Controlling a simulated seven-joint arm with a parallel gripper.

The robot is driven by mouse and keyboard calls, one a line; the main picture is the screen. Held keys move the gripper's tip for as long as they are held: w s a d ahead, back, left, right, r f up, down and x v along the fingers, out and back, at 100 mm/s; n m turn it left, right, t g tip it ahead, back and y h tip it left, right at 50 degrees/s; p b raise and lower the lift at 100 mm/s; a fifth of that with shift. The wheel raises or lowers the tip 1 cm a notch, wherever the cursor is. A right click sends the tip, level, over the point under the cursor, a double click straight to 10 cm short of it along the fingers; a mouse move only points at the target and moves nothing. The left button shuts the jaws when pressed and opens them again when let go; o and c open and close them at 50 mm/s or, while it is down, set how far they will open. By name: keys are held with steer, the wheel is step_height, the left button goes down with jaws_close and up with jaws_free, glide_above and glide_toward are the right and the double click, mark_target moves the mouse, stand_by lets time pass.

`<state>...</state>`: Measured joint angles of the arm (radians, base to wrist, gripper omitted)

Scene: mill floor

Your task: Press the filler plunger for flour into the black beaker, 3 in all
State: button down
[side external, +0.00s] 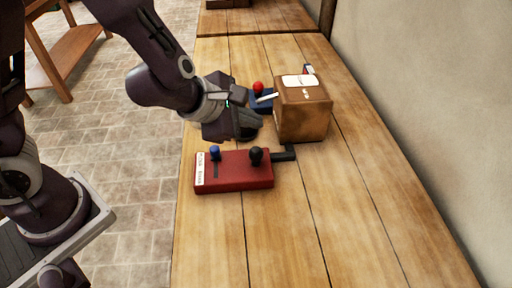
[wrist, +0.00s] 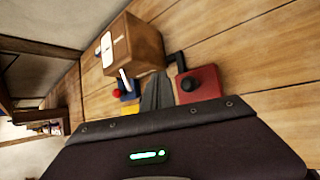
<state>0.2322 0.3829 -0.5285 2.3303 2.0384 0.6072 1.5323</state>
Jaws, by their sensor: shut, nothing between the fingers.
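My gripper (side external: 252,124) is shut and empty, low over the table between the brown box and the red box. Its dark fingers also show in the wrist view (wrist: 157,92). The red box (side external: 232,180) carries a black knob (side external: 256,155), a blue knob (side external: 215,153) and a label too small to read. A dark spout-like arm (side external: 284,155) sticks out on its right; it also shows in the wrist view (wrist: 177,61). I cannot tell which part is the flour plunger. No black beaker can be made out.
The brown box (side external: 303,112) with a white top label (side external: 300,81) stands just right of my gripper. Behind my gripper is a blue device (side external: 262,105) with a red ball (side external: 258,86) and a white lever (side external: 266,98). The table's front is clear.

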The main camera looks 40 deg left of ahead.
mark_target(252, 151)
stand_by(0.3)
step_height(252, 151, up, 4)
steer(key=shift+f, duration=0.1)
steer(key=shift+f, duration=0.1)
steer(key=shift+f, duration=4.3)
steer(key=shift+f, duration=0.1)
steer(key=shift+f, duration=0.3)
